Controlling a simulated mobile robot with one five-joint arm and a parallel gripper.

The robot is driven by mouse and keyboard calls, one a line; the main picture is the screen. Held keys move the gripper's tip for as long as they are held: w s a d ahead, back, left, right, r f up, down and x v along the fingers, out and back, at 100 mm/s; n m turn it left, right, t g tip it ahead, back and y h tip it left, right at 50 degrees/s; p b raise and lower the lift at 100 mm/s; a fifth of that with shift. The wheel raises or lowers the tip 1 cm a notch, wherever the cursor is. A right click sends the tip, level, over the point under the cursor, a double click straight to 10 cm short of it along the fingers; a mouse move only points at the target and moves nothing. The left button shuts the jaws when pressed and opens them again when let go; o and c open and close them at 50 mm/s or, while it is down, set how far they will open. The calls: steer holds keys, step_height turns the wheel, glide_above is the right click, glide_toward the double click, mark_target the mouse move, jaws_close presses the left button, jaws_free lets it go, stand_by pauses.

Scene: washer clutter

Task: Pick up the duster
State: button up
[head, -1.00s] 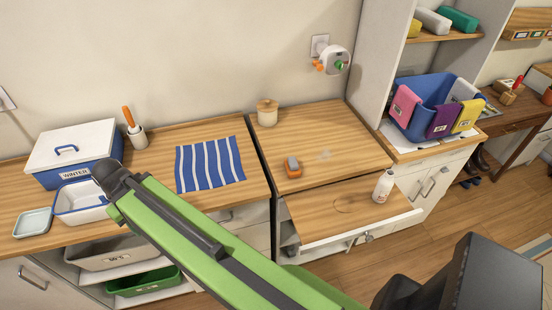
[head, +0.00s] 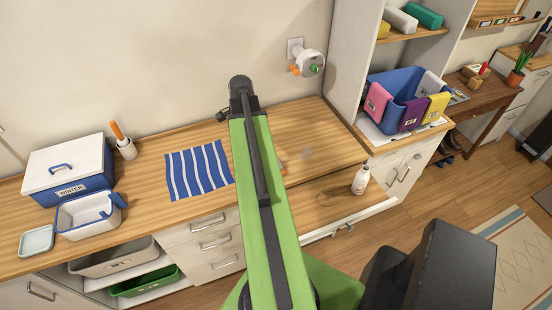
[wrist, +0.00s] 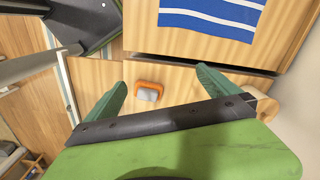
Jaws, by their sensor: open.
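A small orange and grey block, which may be the duster, lies on the wooden counter. It shows in the wrist view (wrist: 148,93), and a sliver shows beside my arm in the head view (head: 282,169). My gripper (wrist: 160,77) is open and empty in the wrist view. Its two green fingers are spread, with the block lying between them in the picture, nearer the left finger. The height above the block is hard to tell. In the head view my arm reaches over the counter and hides most of the block.
A striped blue cloth (head: 198,170) lies left of my arm. An orange-handled tool stands in a cup (head: 127,149) at the left.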

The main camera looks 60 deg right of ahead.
steer(key=s+d+r+m+p, duration=0.1)
steer(key=s+d+r+m, duration=0.3)
steer(key=s+d, duration=0.45)
steer(key=shift+m, duration=0.6)
steer(key=f+b, duration=0.8)
steer(key=f, duration=0.1)
steer(key=f+b, duration=0.4)
steer(key=f, duration=0.1)
steer(key=shift+a, duration=0.4)
steer(key=shift+r, duration=0.1)
step_height(320, 180, down, 5)
steer(key=b, duration=0.5)
steer(key=shift+w+a+f, duration=0.15)
steer(key=shift+f, duration=0.05)
steer(key=shift+r, duration=0.2)
steer(key=c, duration=1.4)
